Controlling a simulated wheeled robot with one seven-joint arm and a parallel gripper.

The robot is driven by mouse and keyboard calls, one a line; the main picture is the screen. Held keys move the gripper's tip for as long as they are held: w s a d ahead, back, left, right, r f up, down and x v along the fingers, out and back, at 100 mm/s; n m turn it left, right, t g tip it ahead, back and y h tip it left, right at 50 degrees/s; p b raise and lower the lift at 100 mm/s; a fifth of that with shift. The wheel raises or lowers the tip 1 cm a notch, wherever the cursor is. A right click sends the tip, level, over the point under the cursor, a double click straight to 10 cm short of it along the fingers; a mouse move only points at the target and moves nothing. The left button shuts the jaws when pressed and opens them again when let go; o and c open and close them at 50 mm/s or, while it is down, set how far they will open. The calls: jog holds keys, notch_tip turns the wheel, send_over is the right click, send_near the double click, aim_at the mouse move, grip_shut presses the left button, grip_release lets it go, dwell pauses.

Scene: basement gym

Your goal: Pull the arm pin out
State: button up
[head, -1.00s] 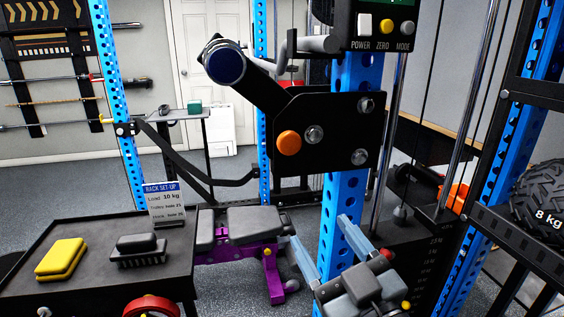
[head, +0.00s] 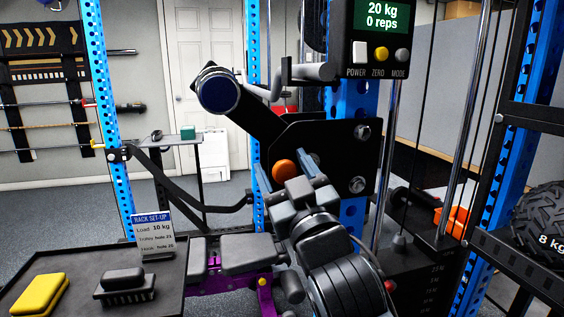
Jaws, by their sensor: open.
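The arm pin shows as a round orange knob (head: 284,168) on the black plate (head: 330,140) of the lever arm, on the blue rack upright. My gripper (head: 287,171) is open, with one pale blue finger left of the knob and the other to its right. The knob appears between the fingertips, with a gap on each side. I cannot tell how deep the fingers reach around it. My gripper's body hides the lower part of the plate. The lever arm's thick black tube (head: 250,115) runs up and left to a blue-ended handle.
A display box (head: 378,38) reading 20 kg and 0 reps hangs above the plate. A black table (head: 60,270) at the lower left bears a set-up card (head: 153,234), a yellow block (head: 38,295) and a black brush (head: 124,283). A purple-framed bench (head: 245,254) stands behind my gripper.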

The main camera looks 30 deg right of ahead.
jog(key=shift+w+r, duration=0.15)
jog(key=shift+w, duration=0.25)
jog(key=shift+c, duration=0.2)
grip_shut()
